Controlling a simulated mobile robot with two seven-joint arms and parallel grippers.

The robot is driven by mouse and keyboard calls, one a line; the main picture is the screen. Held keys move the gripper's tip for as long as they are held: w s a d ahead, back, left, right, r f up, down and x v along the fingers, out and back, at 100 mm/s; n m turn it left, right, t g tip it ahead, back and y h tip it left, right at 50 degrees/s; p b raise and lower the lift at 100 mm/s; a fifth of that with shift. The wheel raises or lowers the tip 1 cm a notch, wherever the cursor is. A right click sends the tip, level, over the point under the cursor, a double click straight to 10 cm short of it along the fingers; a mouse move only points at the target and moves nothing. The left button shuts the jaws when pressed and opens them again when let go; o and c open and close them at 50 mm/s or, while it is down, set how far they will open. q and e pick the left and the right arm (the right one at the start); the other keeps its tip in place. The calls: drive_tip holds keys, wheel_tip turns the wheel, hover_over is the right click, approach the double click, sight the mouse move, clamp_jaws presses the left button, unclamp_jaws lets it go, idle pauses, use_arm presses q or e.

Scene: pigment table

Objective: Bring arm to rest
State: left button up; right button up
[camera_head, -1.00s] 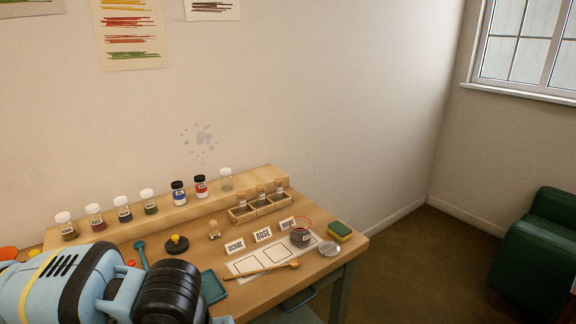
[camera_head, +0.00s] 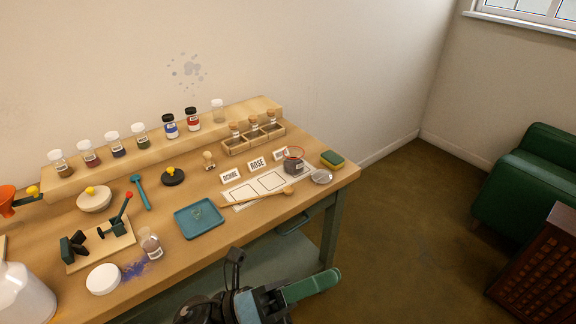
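My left gripper (camera_head: 290,294) shows at the bottom middle, low in front of the table's front edge. One green finger-like part points right. I see nothing held in the visible part. It looks apart from the objects on the wooden table (camera_head: 240,238). My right gripper is not in view.
A teal tray (camera_head: 198,218), a small jar (camera_head: 150,243) beside spilled blue powder (camera_head: 134,270), and a white lid (camera_head: 103,279) lie near the front edge. A wooden spoon (camera_head: 265,197) lies across a white card. Open floor (camera_head: 400,250) is at the right.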

use_arm(q)
drive_tip(key=w+a+f+n+t+y, duration=0.2)
drive_tip(key=a+f+n+t+y, duration=0.6)
drive_tip(key=n, duration=0.5)
drive_tip(key=w+a+f+n+t+y, duration=0.3)
drive_tip(key=a+f+n+t+y, duration=0.15)
drive_tip(key=f+n, duration=0.6)
drive_tip(key=s+a+f+n+g+y, duration=0.4)
drive_tip(key=s+a+f+n, duration=0.2)
drive_tip(key=s+f, duration=0.3)
drive_tip(key=s+a+f+n+g+y, duration=0.4)
drive_tip(key=s+a+f+n, duration=0.2)
drive_tip(key=s+f+n, duration=0.2)
wheel_tip(320, 180, down, 2)
drive_tip(key=shift+s, duration=0.55)
drive_tip(key=shift+a, duration=0.1)
